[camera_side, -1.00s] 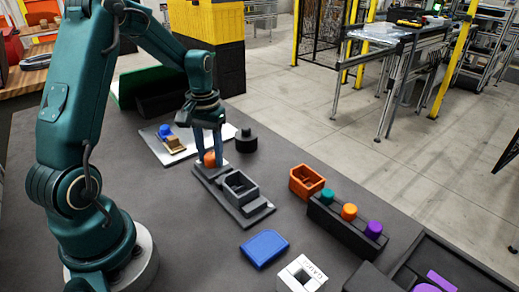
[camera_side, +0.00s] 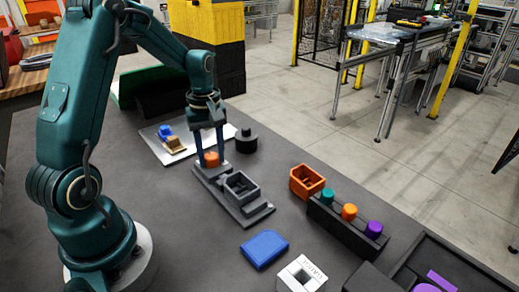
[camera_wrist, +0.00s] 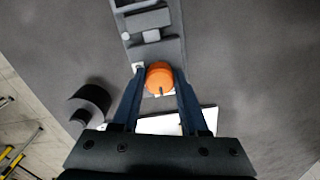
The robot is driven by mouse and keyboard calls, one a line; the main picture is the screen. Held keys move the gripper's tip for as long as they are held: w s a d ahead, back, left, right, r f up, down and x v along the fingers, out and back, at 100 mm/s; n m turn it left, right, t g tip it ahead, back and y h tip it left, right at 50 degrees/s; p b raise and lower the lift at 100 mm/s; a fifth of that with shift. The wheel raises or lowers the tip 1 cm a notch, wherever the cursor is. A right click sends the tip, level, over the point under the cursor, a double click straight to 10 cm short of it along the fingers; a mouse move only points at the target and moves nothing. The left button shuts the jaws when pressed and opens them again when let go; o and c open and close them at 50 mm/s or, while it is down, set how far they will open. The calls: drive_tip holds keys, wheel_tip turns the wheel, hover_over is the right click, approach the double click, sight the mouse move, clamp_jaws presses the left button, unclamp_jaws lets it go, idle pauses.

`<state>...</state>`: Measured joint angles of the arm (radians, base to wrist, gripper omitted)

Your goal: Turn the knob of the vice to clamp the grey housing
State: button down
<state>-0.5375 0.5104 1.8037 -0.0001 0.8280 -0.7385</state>
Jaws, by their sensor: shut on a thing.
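The grey vice (camera_side: 250,214) lies on the dark table in the middle of the side view. The grey open-topped housing (camera_side: 240,186) sits on it. The orange knob (camera_side: 211,159) is at the vice's far end. My gripper (camera_side: 211,157) points down over the knob, with one blue finger on each side, shut on it. In the wrist view the knob (camera_wrist: 159,75) shows between the two fingertips (camera_wrist: 158,72), with a dark mark on its edge. Part of the vice body shows beyond it; the housing is cut off at the top edge.
A black stepped cylinder (camera_side: 246,141) stands close to the right of my gripper. A light plate (camera_side: 160,150) with blue and tan parts lies behind left. An orange housing (camera_side: 306,181), a black rack (camera_side: 340,225) with coloured pegs, a blue block (camera_side: 264,249) and a white block (camera_side: 301,275) lie nearer.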

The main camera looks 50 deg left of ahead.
sight(212, 156)
drive_tip(key=shift+n, duration=0.3)
drive_tip(key=shift+c, duration=2.2)
unclamp_jaws()
drive_tip(key=shift+r, duration=2.6)
